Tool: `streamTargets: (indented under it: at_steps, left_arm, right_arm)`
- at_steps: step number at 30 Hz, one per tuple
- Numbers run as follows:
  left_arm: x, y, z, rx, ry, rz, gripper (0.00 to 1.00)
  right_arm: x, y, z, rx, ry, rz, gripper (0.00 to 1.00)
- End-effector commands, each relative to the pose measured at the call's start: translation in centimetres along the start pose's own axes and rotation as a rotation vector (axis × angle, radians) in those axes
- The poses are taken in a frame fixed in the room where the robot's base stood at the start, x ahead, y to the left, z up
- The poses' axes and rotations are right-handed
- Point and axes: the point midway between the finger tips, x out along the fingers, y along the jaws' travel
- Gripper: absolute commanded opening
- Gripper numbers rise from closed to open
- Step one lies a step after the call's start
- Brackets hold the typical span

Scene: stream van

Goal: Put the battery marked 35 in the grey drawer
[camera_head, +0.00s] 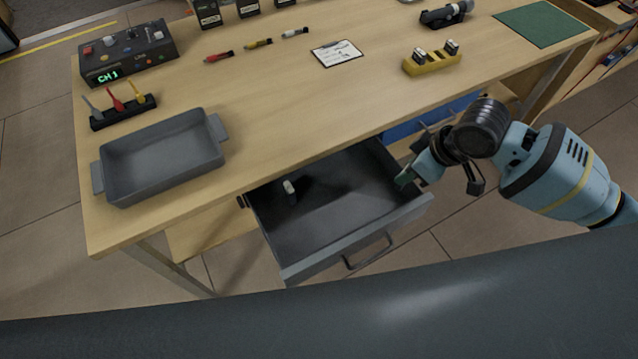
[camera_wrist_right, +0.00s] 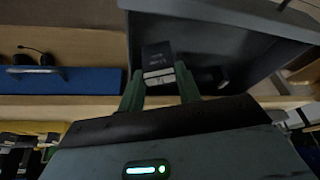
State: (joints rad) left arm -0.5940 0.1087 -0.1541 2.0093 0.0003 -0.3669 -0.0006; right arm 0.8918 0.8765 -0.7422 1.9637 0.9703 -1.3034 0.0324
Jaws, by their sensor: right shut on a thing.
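The grey drawer (camera_head: 340,250) is pulled open below the table's front edge; its wall also shows in the right wrist view (camera_wrist_right: 225,18). A small dark object with a pale top (camera_head: 290,190) is inside it, towards the left. My right gripper (camera_head: 405,177) is at the drawer's right side. In the right wrist view the gripper (camera_wrist_right: 160,85) is shut on a dark battery with a pale end (camera_wrist_right: 158,62). I cannot read its number. In the head view I cannot make out the held battery. My left gripper is not in view.
On the table (camera_head: 290,110) are a yellow holder with batteries (camera_head: 432,64), a grey tray (camera_head: 160,160), a control box (camera_head: 128,52) and a clipboard (camera_head: 337,53). A blue surface (camera_wrist_right: 65,80) with a headset shows beside the drawer. Most of the drawer floor is bare.

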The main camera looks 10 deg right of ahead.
Motion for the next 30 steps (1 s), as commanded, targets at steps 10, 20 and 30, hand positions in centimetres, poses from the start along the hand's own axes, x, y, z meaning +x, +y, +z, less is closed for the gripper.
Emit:
streamTargets:
  at_steps: [10, 20, 30]
  left_arm:
    - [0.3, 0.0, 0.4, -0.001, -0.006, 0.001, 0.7]
    - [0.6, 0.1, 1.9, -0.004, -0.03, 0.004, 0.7]
    - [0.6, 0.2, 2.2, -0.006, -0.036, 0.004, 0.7]
  right_arm:
    - [3.3, -0.1, -2.9, 0.002, 0.003, -0.003, 0.06]
    - [8.5, -0.2, -7.1, 0.001, 0.001, -0.001, 0.06]
    - [9.5, -0.1, -8.1, 0.001, 0.001, 0.001, 0.06]
